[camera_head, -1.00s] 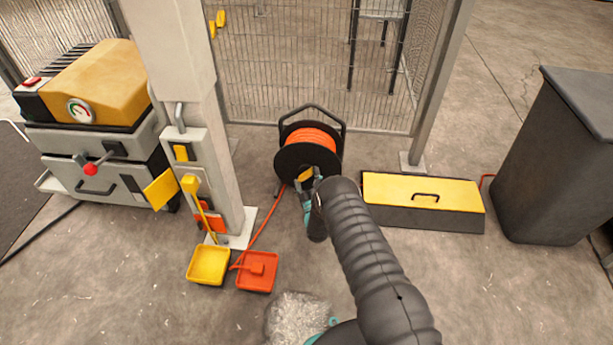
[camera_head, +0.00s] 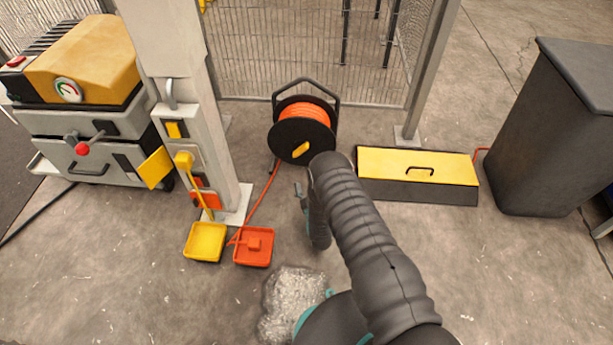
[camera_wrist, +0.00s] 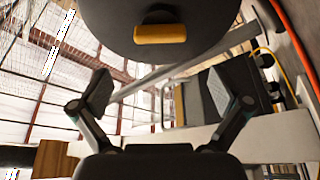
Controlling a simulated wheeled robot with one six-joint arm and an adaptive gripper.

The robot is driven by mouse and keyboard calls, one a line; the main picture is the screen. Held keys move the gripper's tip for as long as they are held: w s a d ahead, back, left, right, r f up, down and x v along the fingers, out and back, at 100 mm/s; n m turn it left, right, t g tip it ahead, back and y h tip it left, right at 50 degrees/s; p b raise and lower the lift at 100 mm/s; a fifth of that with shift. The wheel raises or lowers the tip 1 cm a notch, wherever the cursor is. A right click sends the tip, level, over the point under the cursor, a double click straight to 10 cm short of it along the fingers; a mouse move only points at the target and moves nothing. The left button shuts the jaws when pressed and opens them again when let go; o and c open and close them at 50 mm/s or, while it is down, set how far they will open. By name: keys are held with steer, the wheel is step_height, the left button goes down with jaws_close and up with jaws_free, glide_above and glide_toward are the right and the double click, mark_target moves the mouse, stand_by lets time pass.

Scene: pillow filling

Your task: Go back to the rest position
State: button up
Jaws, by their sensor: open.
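My arm (camera_head: 375,250) reaches forward in the head view, bent downward at its far end. My gripper (camera_wrist: 160,95) is open and empty in the wrist view, its two fingers wide apart. In the head view the fingers are mostly hidden behind my arm. The black and orange cable reel (camera_head: 305,128) stands on the floor beyond my arm. Its black disc with a yellow handle (camera_wrist: 160,33) fills the top of the wrist view, apart from the fingers.
A pale fluffy pile (camera_head: 290,303) lies on the floor beside my arm. Yellow (camera_head: 205,242) and orange (camera_head: 254,247) dustpans lie left of it. A post (camera_head: 205,130), yellow-topped machine (camera_head: 85,65), yellow-lidded box (camera_head: 415,165) and dark bin (camera_head: 555,130) stand around. Mesh fence closes the back.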

stand_by(0.3)
steer(key=w+d+r+m+g+h+p, duration=0.1)
steer(key=w+r+m+g, duration=0.1)
steer(key=w+r, duration=0.6)
steer(key=w+d+r+m+g+h, duration=0.1)
steer(key=w+r, duration=0.2)
steer(key=r, duration=0.8)
steer(key=s+d+r+m+g+h+p, duration=0.1)
steer(key=s+d+r+m+g, duration=0.15)
steer(key=r, duration=0.85)
steer(key=s+d+r+m+g, duration=0.15)
steer(key=d+r, duration=0.25)
steer(key=r, duration=0.6)
steer(key=s+d+r+m+g+h, duration=0.1)
steer(key=s+d+r, duration=0.1)
steer(key=s+r, duration=0.35)
steer(key=s+d+r+m+g+p, duration=0.1)
steer(key=s+d+r, duration=0.2)
steer(key=s, duration=0.5)
steer(key=s+d+r+m+g+h, duration=0.1)
steer(key=s+d+r, duration=0.1)
steer(key=s+r, duration=0.3)
steer(key=s+d+m+g, duration=0.1)
steer(key=s+d+g, duration=0.1)
steer(key=s, duration=1.1)
steer(key=s+d+m+g+p, duration=0.1)
steer(key=s+d+m+g, duration=0.1)
steer(key=s, duration=1.2)
steer(key=shift+s+r+g, duration=0.2)
steer(key=shift+g, duration=0.1)
